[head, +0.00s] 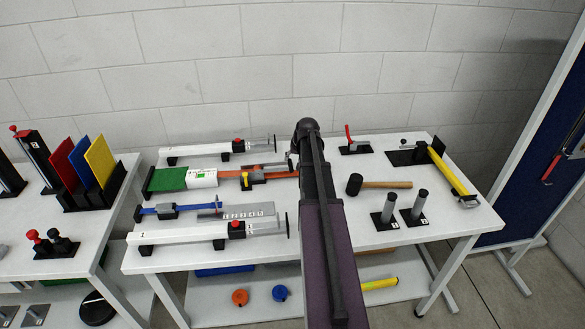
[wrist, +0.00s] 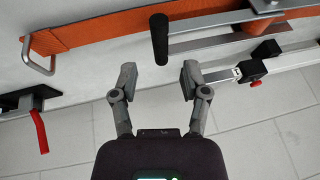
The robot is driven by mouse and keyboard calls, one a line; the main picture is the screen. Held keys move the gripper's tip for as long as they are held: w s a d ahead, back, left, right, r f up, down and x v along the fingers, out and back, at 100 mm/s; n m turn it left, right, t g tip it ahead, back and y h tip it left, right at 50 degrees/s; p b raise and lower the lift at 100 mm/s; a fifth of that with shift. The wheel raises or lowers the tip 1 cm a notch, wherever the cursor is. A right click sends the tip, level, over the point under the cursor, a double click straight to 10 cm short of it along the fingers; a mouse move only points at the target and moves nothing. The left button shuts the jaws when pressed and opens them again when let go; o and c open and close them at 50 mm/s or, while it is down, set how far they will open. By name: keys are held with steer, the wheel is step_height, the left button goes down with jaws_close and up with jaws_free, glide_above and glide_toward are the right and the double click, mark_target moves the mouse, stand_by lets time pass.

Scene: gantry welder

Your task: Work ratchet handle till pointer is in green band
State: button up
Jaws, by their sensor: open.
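In the wrist view the ratchet handle has a black grip (wrist: 159,40) on a steel bar (wrist: 215,38). My gripper (wrist: 157,82) is open and empty, and the grip shows just ahead of the gap between its fingertips. An orange strap (wrist: 95,28) runs behind the grip and ends in a steel loop at the left. In the head view the orange strap (head: 282,174) lies along the table with a green section (head: 166,179) and a white marked plate (head: 203,177). My arm hides my gripper there. I cannot make out the pointer.
Clamp-like tools on white bars (head: 190,233) lie in front of and behind the strap. In the wrist view a red lever (wrist: 40,131) is at the lower left.

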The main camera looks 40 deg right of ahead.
mark_target(291, 164)
steer(key=shift+b+x, duration=1.5)
steer(key=shift+x, duration=0.45)
jaws_close()
steer(key=shift+d, duration=0.2)
steer(key=shift+a, duration=0.15)
